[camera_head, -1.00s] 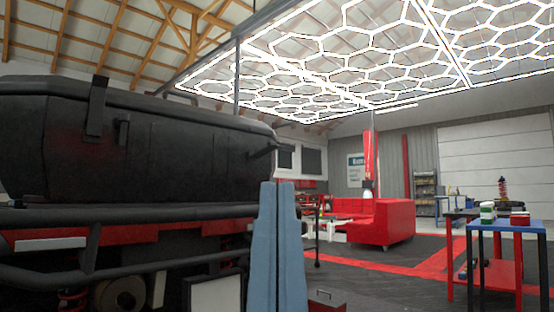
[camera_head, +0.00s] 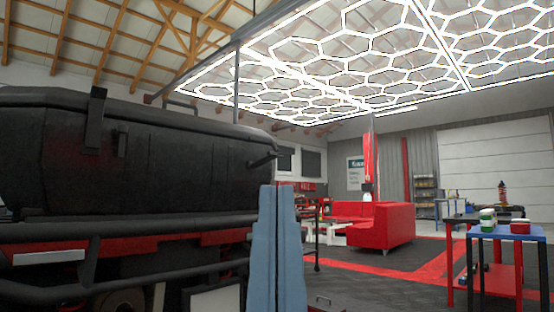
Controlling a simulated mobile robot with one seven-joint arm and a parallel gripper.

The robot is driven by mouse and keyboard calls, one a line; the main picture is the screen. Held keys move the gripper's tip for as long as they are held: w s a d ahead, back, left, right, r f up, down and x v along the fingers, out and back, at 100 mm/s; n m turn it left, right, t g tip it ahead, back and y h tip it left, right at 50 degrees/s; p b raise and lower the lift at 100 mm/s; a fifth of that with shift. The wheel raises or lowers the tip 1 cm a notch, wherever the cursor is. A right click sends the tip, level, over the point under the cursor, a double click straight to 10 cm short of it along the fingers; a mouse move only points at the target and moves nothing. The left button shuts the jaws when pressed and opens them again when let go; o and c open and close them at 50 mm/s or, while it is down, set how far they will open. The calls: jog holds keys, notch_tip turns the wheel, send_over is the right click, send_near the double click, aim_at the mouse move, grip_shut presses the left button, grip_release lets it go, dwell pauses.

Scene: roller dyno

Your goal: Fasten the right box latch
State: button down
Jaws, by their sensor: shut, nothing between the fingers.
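A large black box (camera_head: 190,165) with a ridged lid fills the left of the view, on the back of a vehicle. A dark latch (camera_head: 263,160) sticks out at its right end, angled up to the right. A second black latch (camera_head: 95,118) stands against the front near the left. My gripper (camera_head: 277,188) shows as two pale blue fingers side by side, pointing up, shut and empty. Its tips appear just below and right of the right latch in the picture. Contact or depth between them cannot be told.
Black bars and a red-trimmed bumper (camera_head: 120,247) run below the box. A blue-topped table (camera_head: 505,230) with small cans stands at the right. A red sofa (camera_head: 380,222) is farther back. Open dark floor (camera_head: 400,285) lies right of my gripper.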

notch_tip(320, 180, up, 16)
jog(key=p, duration=1.4)
jog(key=shift+d, duration=0.1)
